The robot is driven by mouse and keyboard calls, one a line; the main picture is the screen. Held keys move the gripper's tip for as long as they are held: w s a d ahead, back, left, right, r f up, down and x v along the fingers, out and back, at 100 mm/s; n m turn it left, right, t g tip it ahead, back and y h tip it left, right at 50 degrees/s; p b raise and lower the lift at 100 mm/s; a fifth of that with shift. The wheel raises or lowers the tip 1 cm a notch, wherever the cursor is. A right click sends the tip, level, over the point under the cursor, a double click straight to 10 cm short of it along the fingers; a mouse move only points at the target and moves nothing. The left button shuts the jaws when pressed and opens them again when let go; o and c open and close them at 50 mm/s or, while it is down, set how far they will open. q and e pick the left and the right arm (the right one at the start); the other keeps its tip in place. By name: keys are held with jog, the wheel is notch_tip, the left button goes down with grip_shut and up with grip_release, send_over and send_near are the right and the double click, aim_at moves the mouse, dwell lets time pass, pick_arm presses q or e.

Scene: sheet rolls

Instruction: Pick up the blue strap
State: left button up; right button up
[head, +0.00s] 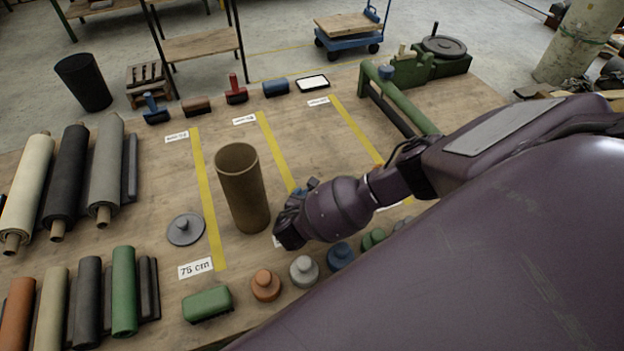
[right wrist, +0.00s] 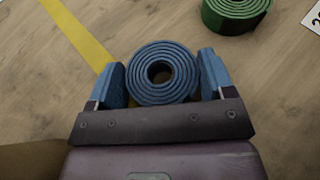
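The blue strap (right wrist: 161,72) is a coiled roll with an open centre, seen end-on in the right wrist view. My right gripper (right wrist: 162,80) has its two blue-padded fingers on either side of the roll, one left and one right. The roll fills nearly all the space between them; whether the pads press on it I cannot tell. In the head view my right gripper (head: 298,212) is low over the middle of the table, right of the brown tube, and the arm hides most of the strap's place. My left gripper is in neither view.
A green coiled strap (right wrist: 237,12) lies close by. The tall brown tube (head: 243,190) stands left of my right gripper. Several knobbed weights, such as the grey one (head: 304,270), line the front. Sheet rolls (head: 105,175) lie at left. Yellow strips (head: 207,200) cross the table.

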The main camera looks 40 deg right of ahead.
jog(key=shift+c, duration=1.4)
jog(key=shift+r, duration=0.15)
